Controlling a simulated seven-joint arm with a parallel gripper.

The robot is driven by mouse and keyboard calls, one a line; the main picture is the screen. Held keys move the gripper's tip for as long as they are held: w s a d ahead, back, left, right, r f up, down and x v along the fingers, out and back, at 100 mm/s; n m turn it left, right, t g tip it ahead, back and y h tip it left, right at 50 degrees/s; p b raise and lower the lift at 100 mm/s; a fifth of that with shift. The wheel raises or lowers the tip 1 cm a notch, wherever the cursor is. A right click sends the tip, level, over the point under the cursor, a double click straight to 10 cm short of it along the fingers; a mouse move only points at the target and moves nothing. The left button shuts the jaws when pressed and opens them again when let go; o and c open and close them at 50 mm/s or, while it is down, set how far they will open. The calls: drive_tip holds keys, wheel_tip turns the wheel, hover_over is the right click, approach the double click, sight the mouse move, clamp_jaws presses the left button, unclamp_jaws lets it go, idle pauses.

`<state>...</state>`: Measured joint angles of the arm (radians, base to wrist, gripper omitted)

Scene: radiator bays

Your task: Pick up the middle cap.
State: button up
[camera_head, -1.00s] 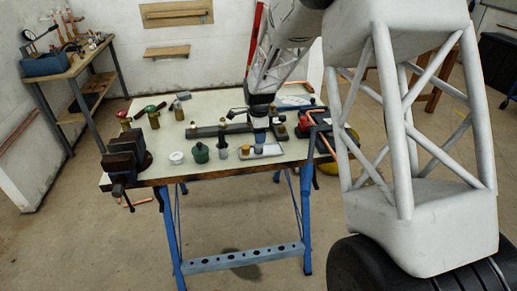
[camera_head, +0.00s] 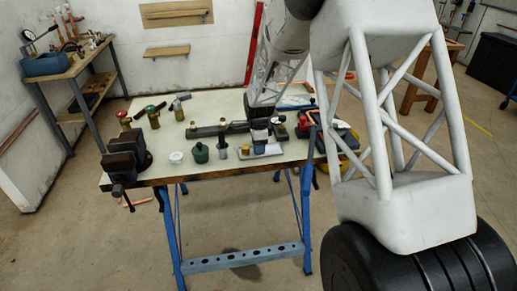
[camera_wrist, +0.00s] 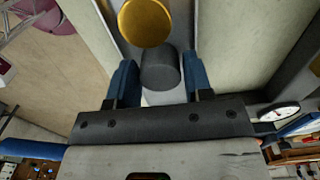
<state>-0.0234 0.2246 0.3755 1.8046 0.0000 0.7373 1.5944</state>
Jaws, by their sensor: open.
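A grey round cap (camera_wrist: 160,72) lies between the two blue fingers of my gripper (camera_wrist: 158,80) in the wrist view, with some room showing on either side. A brass-coloured cap (camera_wrist: 145,22) is just beyond it, outside the fingers. In the head view, the brass cap (camera_head: 245,150) sits on a small pale tray (camera_head: 271,152) near the bench's front edge. My gripper (camera_head: 260,147) is lowered over the tray there, open, and hides the grey cap. I cannot make out a third cap on the tray.
A white cap-like piece (camera_head: 177,158), a green piece (camera_head: 200,153) and a dark cylinder (camera_head: 222,149) stand left of the tray. A vise (camera_head: 122,160) is at the bench's left corner. Red-handled parts (camera_head: 305,120) lie right of my gripper.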

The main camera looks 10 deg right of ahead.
drive_tip(key=shift+c, duration=0.4)
drive_tip(key=c, duration=0.5)
drive_tip(key=shift+r, duration=0.1)
drive_tip(key=shift+r, duration=0.75)
wheel_tip(320, 180, up, 2)
drive_tip(key=shift+r, duration=0.1)
drive_tip(key=s+r, duration=0.1)
drive_tip(key=s, duration=1.5)
drive_tip(key=shift+d, duration=0.2)
drive_tip(key=shift+w+r, duration=0.1)
